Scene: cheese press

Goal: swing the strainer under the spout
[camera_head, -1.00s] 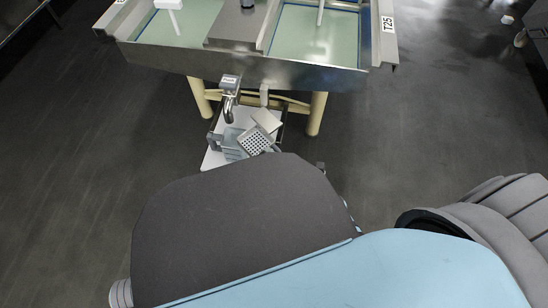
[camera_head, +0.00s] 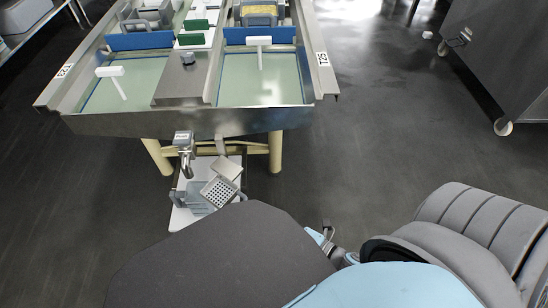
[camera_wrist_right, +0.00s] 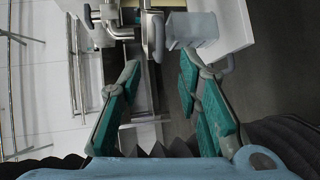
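The metal spout (camera_head: 184,146) comes out of the front wall of the press table, with its outlet bent downward. The strainer (camera_head: 220,191), a small square plate with holes, sits tilted below and to the right of the spout, not directly under it. A plain square plate (camera_head: 228,168) is just behind it. My right gripper (camera_wrist_right: 158,88) shows in the right wrist view with two teal fingers apart and nothing between them. In the head view only a small part of it shows beside my body, right of the strainer and apart from it. My left gripper is out of view.
A white cart (camera_head: 178,219) with a grey container (camera_head: 197,195) stands under the table front (camera_head: 175,123). A translucent bin (camera_wrist_right: 190,29) shows in the right wrist view beyond the fingers. A wheeled steel cabinet (camera_head: 505,60) is at the right. Dark floor between is clear.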

